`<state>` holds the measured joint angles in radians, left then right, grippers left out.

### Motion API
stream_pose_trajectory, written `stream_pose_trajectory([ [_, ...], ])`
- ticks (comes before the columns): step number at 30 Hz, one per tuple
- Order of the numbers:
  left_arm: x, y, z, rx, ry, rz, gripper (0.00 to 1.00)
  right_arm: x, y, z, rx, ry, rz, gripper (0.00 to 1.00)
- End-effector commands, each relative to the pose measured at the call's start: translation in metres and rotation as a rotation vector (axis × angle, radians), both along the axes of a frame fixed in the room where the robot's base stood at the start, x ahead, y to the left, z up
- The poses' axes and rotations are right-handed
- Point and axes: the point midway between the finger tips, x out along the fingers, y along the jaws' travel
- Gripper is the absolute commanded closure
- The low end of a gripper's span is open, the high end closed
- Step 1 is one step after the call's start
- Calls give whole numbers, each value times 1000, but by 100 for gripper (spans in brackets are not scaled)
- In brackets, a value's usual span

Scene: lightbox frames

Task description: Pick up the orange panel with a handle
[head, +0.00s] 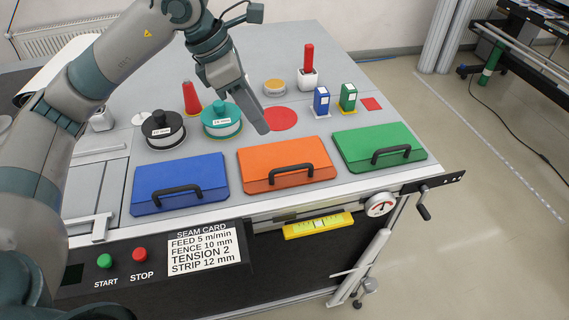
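The orange panel (270,158) lies flat near the front edge of the grey table, between the blue panel (165,183) and the green panel (365,142). Its black handle (291,171) is on its front part. My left gripper (263,129) is above and behind the orange panel, apart from its handle. Its fingers show side-on as one block, so I cannot tell whether they are open or shut. No held thing shows at its tip. My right gripper is not in view.
A black round container (163,131) and a teal one (221,121) stand behind the panels. Start and stop buttons sit on the front face.

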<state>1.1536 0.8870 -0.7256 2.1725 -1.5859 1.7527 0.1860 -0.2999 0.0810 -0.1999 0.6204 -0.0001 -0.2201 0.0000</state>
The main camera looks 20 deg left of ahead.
Motion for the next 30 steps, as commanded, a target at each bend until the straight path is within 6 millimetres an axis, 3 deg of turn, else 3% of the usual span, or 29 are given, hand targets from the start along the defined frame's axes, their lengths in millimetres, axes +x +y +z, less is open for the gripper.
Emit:
stream_pose_trajectory([
  [11,3,-6,-14,0,4,0,68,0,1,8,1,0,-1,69],
  [30,24,-37,-107,0,3,0,68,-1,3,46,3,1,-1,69],
])
